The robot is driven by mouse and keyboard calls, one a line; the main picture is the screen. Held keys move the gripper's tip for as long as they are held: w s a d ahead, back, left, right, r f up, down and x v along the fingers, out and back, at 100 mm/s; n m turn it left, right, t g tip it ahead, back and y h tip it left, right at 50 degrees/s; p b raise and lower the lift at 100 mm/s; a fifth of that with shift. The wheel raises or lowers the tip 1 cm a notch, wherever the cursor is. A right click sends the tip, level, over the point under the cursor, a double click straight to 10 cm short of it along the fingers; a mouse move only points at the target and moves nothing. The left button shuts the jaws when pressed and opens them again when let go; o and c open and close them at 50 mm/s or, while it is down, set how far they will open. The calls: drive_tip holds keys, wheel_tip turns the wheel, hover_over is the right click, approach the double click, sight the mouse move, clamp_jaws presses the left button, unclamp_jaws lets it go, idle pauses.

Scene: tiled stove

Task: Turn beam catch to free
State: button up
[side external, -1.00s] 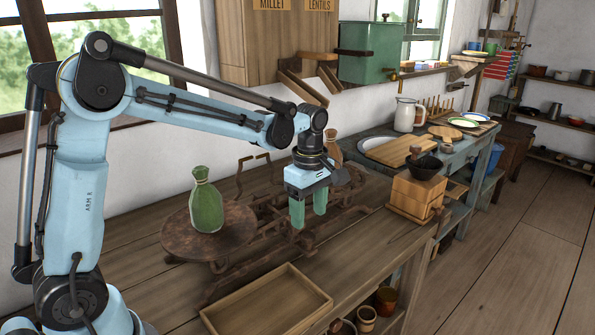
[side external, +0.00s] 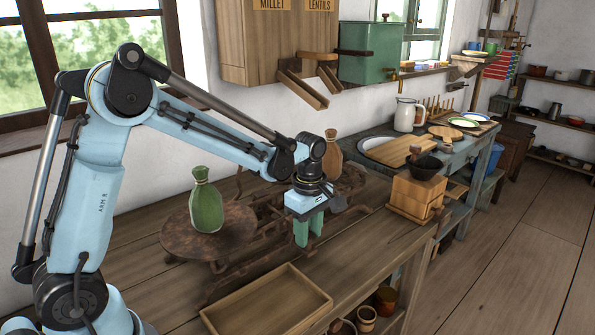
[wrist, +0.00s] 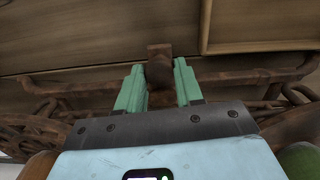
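A rusty iron balance scale stands on the wooden bench, its brown beam and scrolled frame (wrist: 85,84) crossing the wrist view. The beam catch (wrist: 159,72) looks like a small rusty block or lever in the middle of the wrist view. My gripper (side external: 308,240) points down over the middle of the scale. In the side view the fingers hide the catch. How far the catch is turned cannot be told.
A green tied bag (side external: 206,208) stands on the left round pan (side external: 175,240). A brown bag (side external: 331,158) stands behind my gripper. A shallow wooden tray (side external: 250,312) lies in front, and a wooden grinder (side external: 415,196) stands to the right.

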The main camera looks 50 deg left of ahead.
drive_tip(key=c, duration=0.4)
drive_tip(key=shift+m, duration=2.2)
drive_tip(key=o, duration=1)
drive_tip(key=shift+o, duration=0.2)
drive_tip(key=shift+r, duration=0.1)
wheel_tip(320, 180, up, 12)
